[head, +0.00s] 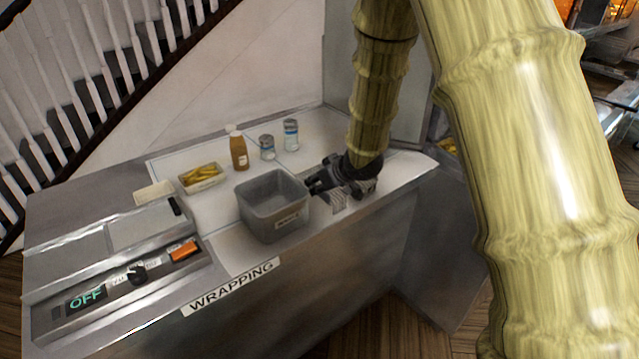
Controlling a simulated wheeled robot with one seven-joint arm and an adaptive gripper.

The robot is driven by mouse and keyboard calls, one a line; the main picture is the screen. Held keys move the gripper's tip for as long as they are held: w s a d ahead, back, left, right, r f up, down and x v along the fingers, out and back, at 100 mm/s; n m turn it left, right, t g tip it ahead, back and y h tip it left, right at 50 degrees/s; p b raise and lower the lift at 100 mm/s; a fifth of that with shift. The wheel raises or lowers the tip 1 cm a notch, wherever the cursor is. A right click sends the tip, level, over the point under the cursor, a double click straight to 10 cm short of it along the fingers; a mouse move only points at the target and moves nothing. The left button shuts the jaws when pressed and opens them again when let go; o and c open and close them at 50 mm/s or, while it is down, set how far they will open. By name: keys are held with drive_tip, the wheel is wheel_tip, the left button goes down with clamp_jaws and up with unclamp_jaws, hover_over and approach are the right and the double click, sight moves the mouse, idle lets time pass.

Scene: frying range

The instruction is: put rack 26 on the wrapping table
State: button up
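A grey open-topped bin (256,221) stands upright on the wrapping table (225,238), near its front edge. It looks empty. A small white label is on its front, too small to read, so I cannot tell if it is rack 26. My gripper (316,187) is low over the table, right beside the bin's right wall. The fingertips are at or very near that wall; whether they touch or grip it cannot be told. A small striped patch shows just below the gripper, and I cannot make out what it is.
Behind the bin stand a brown bottle (239,153), two jars (267,148) (291,136) and a small tray (201,184) of yellow food. A control panel (130,277) reading OFF is at the left. A grey upright panel (385,95) stands behind my forearm.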

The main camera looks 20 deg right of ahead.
drive_tip(key=b+v, duration=0.1)
drive_tip(key=v, duration=1.1)
drive_tip(key=shift+s, duration=0.1)
drive_tip(key=s+a+f+m+g, duration=0.1)
drive_tip(key=s+f, duration=0.4)
drive_tip(key=f, duration=0.4)
drive_tip(key=s+a+f+m+g, duration=0.15)
drive_tip(key=s+f, duration=0.35)
drive_tip(key=f, duration=0.5)
drive_tip(key=s+a+f+g, duration=0.1)
drive_tip(key=s+f+g, duration=0.1)
drive_tip(key=s+f, duration=0.5)
drive_tip(key=s+f+m+g+h, duration=0.1)
drive_tip(key=s+f+g, duration=0.1)
drive_tip(key=s+f, duration=0.7)
drive_tip(key=s+f+m+g+h, duration=0.1)
drive_tip(key=s+f+g+h, duration=0.1)
drive_tip(key=s+f, duration=0.6)
drive_tip(key=s, duration=0.6)
drive_tip(key=shift+s+d+f, duration=0.2)
drive_tip(key=shift+d+f, duration=0.1)
drive_tip(key=shift+f, duration=0.1)
